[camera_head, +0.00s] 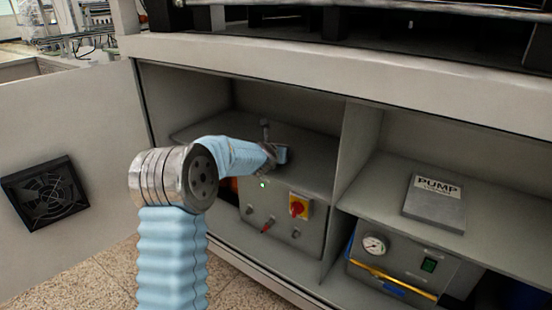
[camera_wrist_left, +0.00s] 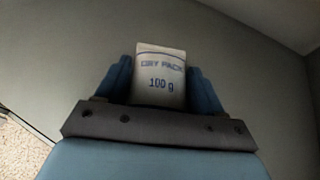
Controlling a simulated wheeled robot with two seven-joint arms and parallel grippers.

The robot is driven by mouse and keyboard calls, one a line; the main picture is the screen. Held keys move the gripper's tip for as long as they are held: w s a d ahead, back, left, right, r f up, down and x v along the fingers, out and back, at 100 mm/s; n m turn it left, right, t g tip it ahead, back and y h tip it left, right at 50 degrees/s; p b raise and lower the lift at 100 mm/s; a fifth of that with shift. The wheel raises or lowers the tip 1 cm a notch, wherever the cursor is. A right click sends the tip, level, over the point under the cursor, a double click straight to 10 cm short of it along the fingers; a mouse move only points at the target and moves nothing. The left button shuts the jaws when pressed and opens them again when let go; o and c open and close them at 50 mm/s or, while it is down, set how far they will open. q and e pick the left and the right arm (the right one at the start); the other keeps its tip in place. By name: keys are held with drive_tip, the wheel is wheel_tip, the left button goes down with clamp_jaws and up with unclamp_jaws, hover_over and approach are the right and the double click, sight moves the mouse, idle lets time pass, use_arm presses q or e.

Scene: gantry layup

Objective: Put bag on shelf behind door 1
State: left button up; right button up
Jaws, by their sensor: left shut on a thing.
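My left gripper (camera_wrist_left: 160,85) is shut on a small white bag (camera_wrist_left: 160,78) marked "DRY PACK 100 g", seen between the two blue fingers in the left wrist view. In the head view my left arm reaches into the left compartment of the cabinet, with the gripper (camera_head: 279,154) over the shelf (camera_head: 310,172). The bag is hidden or too small to make out there. I cannot tell whether it touches the shelf. The open door (camera_head: 70,130) with a black fan grille stands at the left. My right gripper is not in view.
Below the shelf is a control box with a red and yellow switch (camera_head: 300,207). An upright divider (camera_head: 352,150) separates the right compartment, where a grey "PUMP" book (camera_head: 435,203) lies on the shelf. A gauge unit (camera_head: 400,265) stands beneath. The cabinet's top edge (camera_head: 330,65) overhangs.

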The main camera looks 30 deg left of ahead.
use_arm(q)
drive_tip(key=shift+f, duration=0.35)
drive_tip(key=shift+f, duration=0.2)
drive_tip(key=o, duration=1.1)
drive_tip(key=shift+r, duration=0.1)
drive_tip(key=shift+r, duration=0.2)
drive_tip(key=v, duration=1.2)
drive_tip(key=shift+f+p, duration=0.15)
drive_tip(key=shift+p, duration=0.2)
